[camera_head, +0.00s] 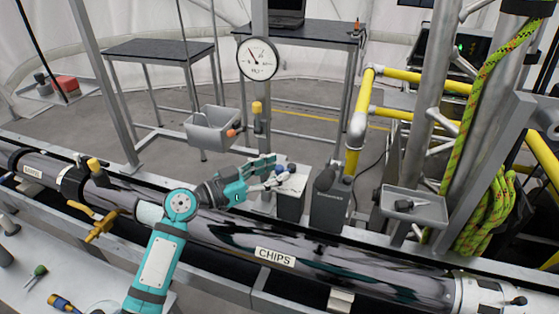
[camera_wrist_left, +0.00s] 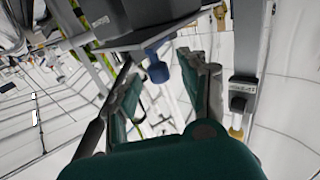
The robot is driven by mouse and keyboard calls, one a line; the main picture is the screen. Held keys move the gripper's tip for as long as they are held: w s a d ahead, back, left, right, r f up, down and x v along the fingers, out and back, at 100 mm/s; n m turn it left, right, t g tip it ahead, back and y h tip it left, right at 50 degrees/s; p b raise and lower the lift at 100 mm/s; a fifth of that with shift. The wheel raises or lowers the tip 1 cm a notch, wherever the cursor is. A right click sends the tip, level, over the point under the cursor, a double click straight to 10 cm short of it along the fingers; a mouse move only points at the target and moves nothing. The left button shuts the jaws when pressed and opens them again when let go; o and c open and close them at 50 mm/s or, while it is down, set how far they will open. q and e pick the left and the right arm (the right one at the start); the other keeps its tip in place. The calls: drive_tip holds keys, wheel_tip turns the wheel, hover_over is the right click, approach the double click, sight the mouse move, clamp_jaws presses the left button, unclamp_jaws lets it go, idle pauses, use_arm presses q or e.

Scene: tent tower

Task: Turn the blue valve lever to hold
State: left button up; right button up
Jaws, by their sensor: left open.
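A small blue knob (camera_wrist_left: 157,72), which looks like the end of the blue valve lever, hangs below a dark grey box in the left wrist view. It appears between my left fingertips; I cannot tell whether they touch it. The rest of the lever is hidden or unclear. In the head view a small blue tip (camera_head: 291,168) shows at the white-topped grey box, beside the fingers. My left gripper (camera_head: 277,169) is open above the pipe, with its fingers pointing right; it also shows in the left wrist view (camera_wrist_left: 165,75). My right gripper is not in view.
A dark pipe (camera_head: 330,268) labelled CHIPS runs across the front, with a yellow handle (camera_head: 100,224) at left. A round gauge (camera_head: 257,58) is on a post. A grey bin (camera_head: 213,130), a dark grey box (camera_head: 329,208) and a tool tray (camera_head: 414,206) stand around the gripper.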

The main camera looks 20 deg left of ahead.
use_arm(q)
drive_tip(key=shift+x, duration=0.9)
clamp_jaws()
drive_tip(key=shift+w, duration=0.1)
